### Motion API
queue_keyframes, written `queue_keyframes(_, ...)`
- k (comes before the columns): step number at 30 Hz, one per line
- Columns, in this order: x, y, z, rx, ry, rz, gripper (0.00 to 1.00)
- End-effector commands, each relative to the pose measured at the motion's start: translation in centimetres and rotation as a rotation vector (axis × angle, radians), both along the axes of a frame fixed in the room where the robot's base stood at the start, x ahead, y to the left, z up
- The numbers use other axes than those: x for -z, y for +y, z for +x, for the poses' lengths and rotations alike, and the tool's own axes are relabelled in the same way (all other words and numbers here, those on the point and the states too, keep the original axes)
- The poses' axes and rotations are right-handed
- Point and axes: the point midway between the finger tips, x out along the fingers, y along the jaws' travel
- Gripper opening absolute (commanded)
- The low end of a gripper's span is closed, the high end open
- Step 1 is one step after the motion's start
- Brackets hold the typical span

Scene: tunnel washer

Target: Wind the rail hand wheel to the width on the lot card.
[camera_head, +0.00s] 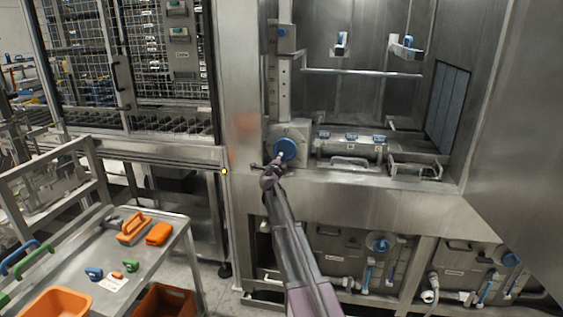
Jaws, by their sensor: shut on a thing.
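A round blue hand wheel (286,149) sits on a steel housing at the left edge of the open washer bay. My gripper (276,163) reaches up from below and is shut at the lower left of the wheel, on what looks like its handle; the exact grip is too small to see. A vertical steel strip (285,88) with marks rises above the housing, with a small blue part at its top. The marks on it cannot be read. A white card (112,284) lies on the trolley at lower left; whether it is the lot card cannot be told.
The steel trolley (172,235) carries an orange brush (133,229), an orange block (158,234), an orange bin (58,303) and small blue items. A slanted steel panel (520,160) bounds the right. Pipes and blue valves (381,243) sit below the bay. Floor shows between trolley and washer.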

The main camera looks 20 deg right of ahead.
Motion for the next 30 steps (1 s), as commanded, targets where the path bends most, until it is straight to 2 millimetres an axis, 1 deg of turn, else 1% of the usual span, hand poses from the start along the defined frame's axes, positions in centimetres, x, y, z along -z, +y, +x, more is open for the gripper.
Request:
queue_keyframes(5, -0.07, -0.1, 0.21, 0.001, 0.001, -0.005, 0.15)
queue_keyframes(10, -0.02, 0.06, 0.37, -0.001, 0.001, -0.004, 0.13)
queue_keyframes(30, -0.05, 0.11, 0.22, -0.003, 0.001, -0.004, 0.09)
